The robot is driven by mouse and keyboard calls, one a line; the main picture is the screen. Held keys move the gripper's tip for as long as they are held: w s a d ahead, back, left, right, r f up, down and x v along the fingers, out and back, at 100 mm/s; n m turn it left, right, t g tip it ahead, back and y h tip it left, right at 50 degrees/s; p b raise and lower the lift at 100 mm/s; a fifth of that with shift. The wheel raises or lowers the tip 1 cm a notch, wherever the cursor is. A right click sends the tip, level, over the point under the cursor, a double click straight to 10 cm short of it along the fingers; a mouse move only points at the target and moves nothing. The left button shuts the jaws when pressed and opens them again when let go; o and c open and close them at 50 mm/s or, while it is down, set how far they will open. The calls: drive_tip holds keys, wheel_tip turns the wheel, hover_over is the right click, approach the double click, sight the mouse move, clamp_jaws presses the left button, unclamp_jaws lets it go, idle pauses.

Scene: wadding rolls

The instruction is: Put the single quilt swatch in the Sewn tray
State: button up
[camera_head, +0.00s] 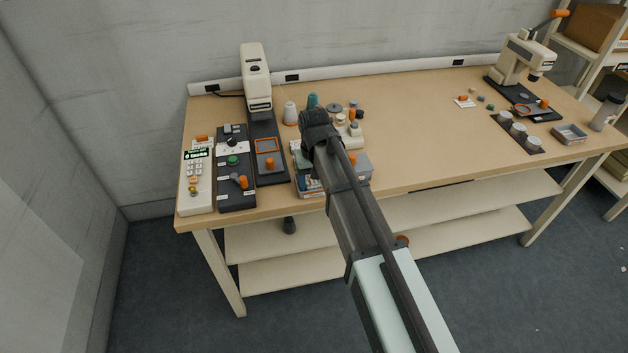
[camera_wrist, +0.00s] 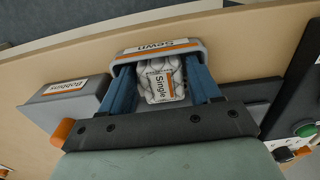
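The quilt swatch (camera_wrist: 162,80) is a small white quilted pad with a label reading "Single", seen in the wrist view. My gripper (camera_wrist: 162,75) has its two blue fingers on either side of the swatch, and they appear to touch it. The Sewn tray (camera_wrist: 125,58) is a grey tray with a "Sewn" label on its front wall, near the table's front edge. The fingertips and the swatch are at the tray's opening; whether the swatch rests on its floor cannot be told. In the head view my gripper (camera_head: 318,135) points down over the tray area and hides much of it.
A grey Bobbins tray (camera_wrist: 68,103) stands beside the Sewn tray. A sewing-type machine (camera_head: 257,80) and dark control panel (camera_head: 236,165) stand to the left in the head view. Spools (camera_head: 291,113) stand behind my gripper. The middle of the table (camera_head: 430,130) is clear.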

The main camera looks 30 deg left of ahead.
sight(315, 184)
wheel_tip(315, 184, up, 12)
drive_tip(key=shift+r, duration=0.15)
idle(0.6)
drive_tip(key=shift+w, duration=0.1)
idle(0.4)
